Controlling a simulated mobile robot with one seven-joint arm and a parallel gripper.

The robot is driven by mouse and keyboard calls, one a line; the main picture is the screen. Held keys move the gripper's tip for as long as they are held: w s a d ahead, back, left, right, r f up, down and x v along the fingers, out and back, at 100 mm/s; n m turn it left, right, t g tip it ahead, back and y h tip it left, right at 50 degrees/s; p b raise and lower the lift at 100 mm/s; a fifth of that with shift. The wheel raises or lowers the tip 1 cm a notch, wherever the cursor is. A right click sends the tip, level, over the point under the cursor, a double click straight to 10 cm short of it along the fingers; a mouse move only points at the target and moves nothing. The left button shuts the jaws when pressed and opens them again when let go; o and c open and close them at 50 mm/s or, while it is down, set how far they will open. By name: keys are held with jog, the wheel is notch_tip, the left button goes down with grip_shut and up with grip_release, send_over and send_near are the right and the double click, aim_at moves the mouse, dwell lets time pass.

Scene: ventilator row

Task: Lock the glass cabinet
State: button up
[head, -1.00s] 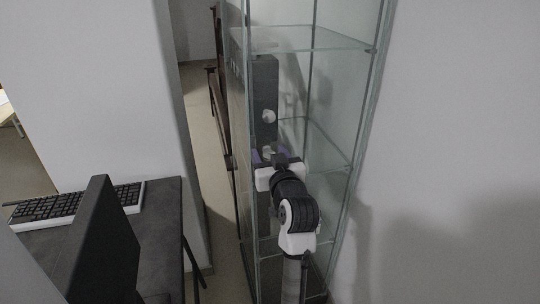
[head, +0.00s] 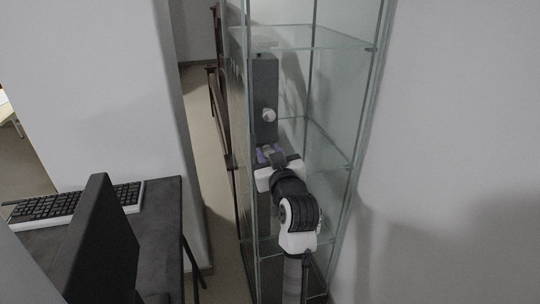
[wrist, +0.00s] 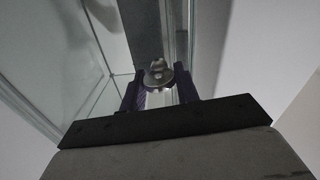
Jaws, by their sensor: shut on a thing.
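The glass cabinet (head: 335,95) stands upright in the middle of the head view, with clear panes and glass shelves. A tall dark grey panel (head: 264,80) with a pale round knob (head: 268,115) shows at its left side. My gripper (head: 269,151) is below that knob, in front of the cabinet. In the wrist view my gripper (wrist: 159,88) has its two dark purple fingers shut on a small round metal lock piece (wrist: 158,74) next to the glass edge. Whether the piece is a key or a lock knob I cannot tell. The cabinet's lower part is partly hidden by my arm.
A dark desk (head: 160,225) with a keyboard (head: 75,203) and a black monitor (head: 103,240) stands at the left. A plain wall (head: 460,130) rises close on the right. A narrow strip of floor (head: 215,210) lies between desk and cabinet.

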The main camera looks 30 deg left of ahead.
jog(key=n+b, duration=0.2)
jog(key=n, duration=0.2)
jog(key=shift+f, duration=0.15)
jog(key=n+b, duration=0.2)
jog(key=n, duration=0.2)
jog(key=shift+f+n+b, duration=0.1)
jog(key=shift+n+b, duration=0.3)
jog(key=n+b, duration=0.3)
jog(key=n, duration=0.1)
jog(key=shift+s+a+n+b, duration=0.1)
jog(key=shift+n+b, duration=0.85)
jog(key=shift+n, duration=0.85)
jog(key=o, duration=1)
